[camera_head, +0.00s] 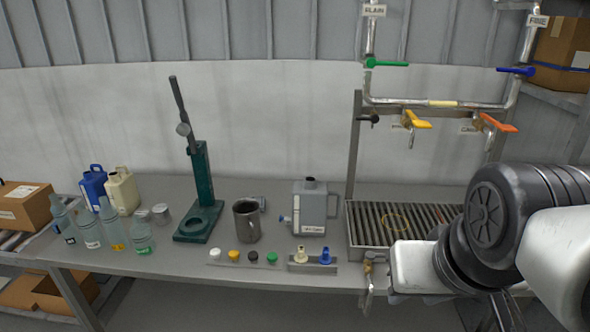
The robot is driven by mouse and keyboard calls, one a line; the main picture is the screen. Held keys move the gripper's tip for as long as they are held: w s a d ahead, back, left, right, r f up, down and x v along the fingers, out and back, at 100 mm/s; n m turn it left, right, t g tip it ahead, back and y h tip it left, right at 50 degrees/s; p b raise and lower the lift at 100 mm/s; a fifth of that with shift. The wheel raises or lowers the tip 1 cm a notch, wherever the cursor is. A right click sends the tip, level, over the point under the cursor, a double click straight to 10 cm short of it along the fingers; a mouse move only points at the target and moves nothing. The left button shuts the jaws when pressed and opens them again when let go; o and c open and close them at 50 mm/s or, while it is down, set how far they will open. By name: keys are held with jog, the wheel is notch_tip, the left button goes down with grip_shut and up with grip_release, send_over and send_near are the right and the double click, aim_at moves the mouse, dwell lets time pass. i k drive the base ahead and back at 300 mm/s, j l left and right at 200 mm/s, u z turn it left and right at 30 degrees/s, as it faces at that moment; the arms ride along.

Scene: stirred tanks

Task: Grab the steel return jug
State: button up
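The steel jug (246,221) is a dark grey metal vessel with an open top and a side handle. It stands upright on the bench, right of the green stand and left of the grey can. Nothing touches it from my side. My arm comes in from the right, over the drip tray's front corner, and its white end part (415,265) is well to the right of the jug. I cannot make out my fingers clearly, so their opening is not readable.
A green stand (198,190), grey labelled can (313,207), coloured caps (234,255) and a small block with two fittings (312,260) surround the jug. Bottles (92,228) stand at left. The slatted drip tray (360,226) and taps (411,119) are at right.

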aim_at(246, 211)
jog(key=i+j+u, duration=0.15)
jog(key=j, duration=0.3)
jog(key=i+j+u, duration=0.1)
jog(key=i+j, duration=0.2)
jog(key=j, duration=0.15)
jog(key=i+j+u, duration=0.15)
jog(key=j, duration=0.3)
jog(key=i+j+u, duration=0.15)
jog(key=i+j, duration=0.2)
